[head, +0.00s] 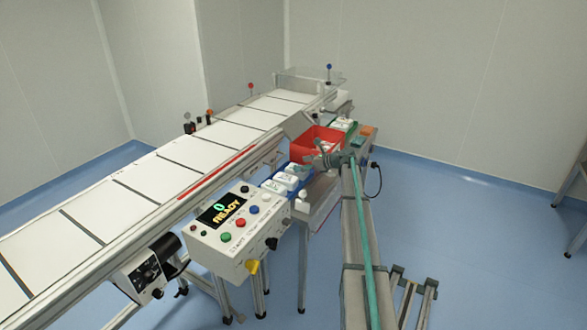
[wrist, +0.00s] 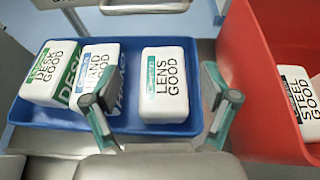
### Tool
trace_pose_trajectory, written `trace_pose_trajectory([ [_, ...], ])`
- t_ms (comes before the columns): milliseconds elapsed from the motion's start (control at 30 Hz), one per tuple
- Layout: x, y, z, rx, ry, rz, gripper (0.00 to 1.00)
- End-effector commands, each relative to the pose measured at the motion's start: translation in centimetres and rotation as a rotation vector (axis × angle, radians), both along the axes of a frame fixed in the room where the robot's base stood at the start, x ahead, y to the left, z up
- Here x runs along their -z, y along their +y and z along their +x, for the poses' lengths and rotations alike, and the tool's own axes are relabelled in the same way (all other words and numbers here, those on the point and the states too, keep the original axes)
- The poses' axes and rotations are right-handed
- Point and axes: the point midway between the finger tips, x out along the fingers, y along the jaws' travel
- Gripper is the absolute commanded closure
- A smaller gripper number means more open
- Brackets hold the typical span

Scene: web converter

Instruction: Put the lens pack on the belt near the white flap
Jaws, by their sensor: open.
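The lens pack is a white block with a teal-green label strip and the words LENS GOOD; it shows in the wrist view (wrist: 164,84). It lies at the right end of a blue tray (wrist: 135,126). My gripper (wrist: 163,100) is open and empty, its two fingers apart on the left and right of the lens pack in the picture. In the head view my gripper (head: 325,156) is over the trays beside the belt (head: 195,150). The packs are too small there to read. I cannot clearly make out the white flap.
Desk (wrist: 47,72) and hand packs (wrist: 100,72) share the blue tray. A red bin (wrist: 262,75) with a steel pack (wrist: 303,96) stands close on the right. A control box (head: 230,230) reading READY stands beside the belt. The visible belt surface is clear, with dark cross lines.

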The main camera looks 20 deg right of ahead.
Motion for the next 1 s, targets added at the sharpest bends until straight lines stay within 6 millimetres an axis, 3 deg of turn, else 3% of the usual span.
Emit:
trace_pose_trajectory([
  [233, -1.4, -2.0, -2.6, 0.000, 0.000, 0.000, 0.15],
  [300, -1.5, -2.3, -3.0, 0.000, 0.000, 0.000, 0.10],
  [800, -1.7, -2.5, -3.2, 0.000, 0.001, -0.001, 0.10],
  [900, -1.9, -1.9, -2.9, -0.007, 0.000, 0.000, 0.10],
  [1000, -2.7, 0.6, -2.0, -0.035, -0.003, -0.002, 0.10],
])
